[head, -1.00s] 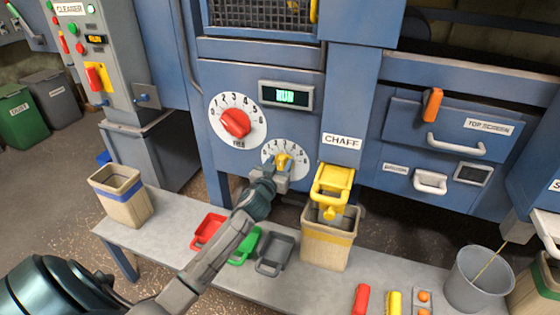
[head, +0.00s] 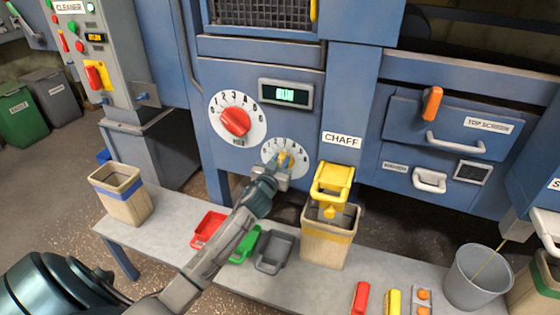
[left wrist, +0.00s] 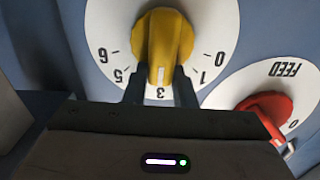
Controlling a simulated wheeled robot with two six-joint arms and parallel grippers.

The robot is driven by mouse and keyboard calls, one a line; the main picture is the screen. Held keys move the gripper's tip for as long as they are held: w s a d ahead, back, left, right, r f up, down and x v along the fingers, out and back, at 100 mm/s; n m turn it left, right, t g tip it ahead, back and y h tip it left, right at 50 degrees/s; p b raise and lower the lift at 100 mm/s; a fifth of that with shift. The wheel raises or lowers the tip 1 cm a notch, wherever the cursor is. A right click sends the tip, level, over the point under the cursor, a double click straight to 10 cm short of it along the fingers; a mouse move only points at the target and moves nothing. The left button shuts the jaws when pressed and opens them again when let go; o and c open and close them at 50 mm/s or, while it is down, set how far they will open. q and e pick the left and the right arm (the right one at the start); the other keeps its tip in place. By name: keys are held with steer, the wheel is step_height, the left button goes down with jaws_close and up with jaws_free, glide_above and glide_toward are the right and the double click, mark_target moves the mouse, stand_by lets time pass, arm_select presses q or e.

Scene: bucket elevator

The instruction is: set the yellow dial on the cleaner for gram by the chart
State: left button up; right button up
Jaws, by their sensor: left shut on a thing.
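The yellow dial (head: 285,156) sits on a white numbered plate on the blue machine front, below the larger red FEED dial (head: 235,121). My left gripper (head: 283,168) is at the yellow dial, its fingers shut on either side of the knob. In the left wrist view the yellow knob (left wrist: 164,45) stands between my left fingers (left wrist: 160,88), its lower end by the 3. The fingers cover the numbers on each side of the 3; 0, 1, 5 and 6 show. No chart is recognisable, and my right gripper is not in view.
A lit display (head: 286,94) is above the dials. A grey bench (head: 185,235) below holds red, green and grey scoops, a wooden bin (head: 120,192) and a bin under the yellow CHAFF spout (head: 333,182). The CLEANER control panel (head: 90,50) stands at the left.

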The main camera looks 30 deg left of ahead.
arm_select(q)
steer(key=shift+w+d+f+m+p, duration=0.15)
steer(key=shift+d+m+p, duration=0.15)
steer(key=shift+m, duration=1.25)
steer(key=shift+d+f+m+p, duration=0.2)
steer(key=shift+d+m+p, duration=0.15)
steer(key=shift+m, duration=1.15)
steer(key=shift+w+d+f+m+p, duration=0.15)
steer(key=shift+d+m+p, duration=0.15)
steer(key=shift+m, duration=1.25)
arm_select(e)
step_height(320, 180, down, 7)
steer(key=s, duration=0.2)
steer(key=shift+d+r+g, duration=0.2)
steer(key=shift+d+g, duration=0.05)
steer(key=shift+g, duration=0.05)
arm_select(q)
steer(key=shift+s, duration=0.1)
steer(key=o, duration=1)
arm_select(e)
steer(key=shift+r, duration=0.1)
